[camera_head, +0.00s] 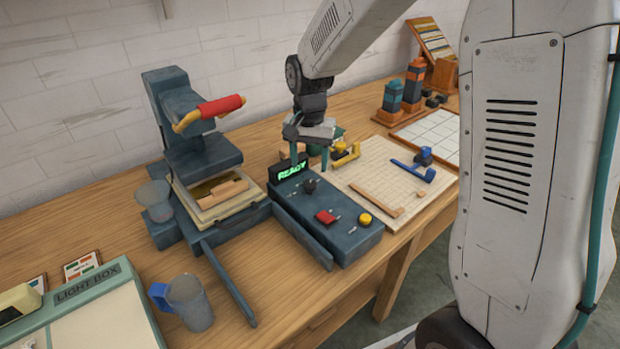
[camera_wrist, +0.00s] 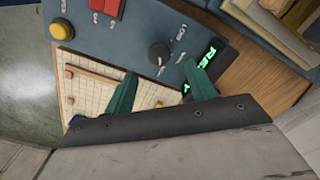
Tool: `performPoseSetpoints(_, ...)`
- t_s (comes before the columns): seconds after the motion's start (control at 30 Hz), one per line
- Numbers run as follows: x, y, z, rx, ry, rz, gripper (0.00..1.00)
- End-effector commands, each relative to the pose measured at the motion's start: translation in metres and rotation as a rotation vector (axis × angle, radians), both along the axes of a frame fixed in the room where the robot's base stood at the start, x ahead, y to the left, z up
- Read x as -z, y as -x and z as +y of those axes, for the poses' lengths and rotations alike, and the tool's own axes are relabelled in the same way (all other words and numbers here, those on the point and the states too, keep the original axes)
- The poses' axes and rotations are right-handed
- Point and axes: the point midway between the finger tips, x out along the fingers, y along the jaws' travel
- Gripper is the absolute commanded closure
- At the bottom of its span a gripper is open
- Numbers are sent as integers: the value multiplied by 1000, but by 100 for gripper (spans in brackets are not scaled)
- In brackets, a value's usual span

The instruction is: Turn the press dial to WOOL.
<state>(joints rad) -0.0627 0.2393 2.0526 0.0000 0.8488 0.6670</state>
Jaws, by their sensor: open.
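The press dial (camera_head: 309,184) is a small black knob on top of a blue-grey control box (camera_head: 345,237). My gripper (camera_head: 300,158) is above the back of the box, by the lit green READY display (camera_head: 292,171). In the wrist view my gripper (camera_wrist: 159,69) has its two teal fingers spread apart with nothing between them. The dial appears just beyond the gap between the fingertips, apart from them. One finger covers part of the display.
A red switch (camera_head: 327,216) and a yellow button (camera_head: 365,219) sit on the same box. The heat press (camera_head: 200,150) with a red handle stands left. A gridded board (camera_head: 372,180) with small tools lies right. A mug (camera_head: 188,303) stands at the front left.

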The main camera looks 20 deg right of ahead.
Motion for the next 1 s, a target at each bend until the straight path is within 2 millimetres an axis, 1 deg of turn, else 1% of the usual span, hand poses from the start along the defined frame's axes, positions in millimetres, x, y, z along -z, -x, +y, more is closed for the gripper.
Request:
performPoseSetpoints(0.03,10,1,0,0,0,5,44)
performPoseSetpoints(0.1,21,1,0,-1,0,5,44)
performPoseSetpoints(0.2,37,1,0,-1,1,4,44)
performPoseSetpoints(0.33,53,1,0,-1,1,4,44)
performPoseSetpoints(0.5,61,1,0,-2,0,1,44)
performPoseSetpoints(0.73,62,1,0,-2,0,1,44)
performPoseSetpoints(0.77,61,1,0,-2,-1,1,53)
performPoseSetpoints(0.8,61,1,0,-2,0,1,64)
performPoseSetpoints(0.9,61,1,0,-2,-1,1,89)
performPoseSetpoints(1.0,61,1,0,-3,-1,1,89)
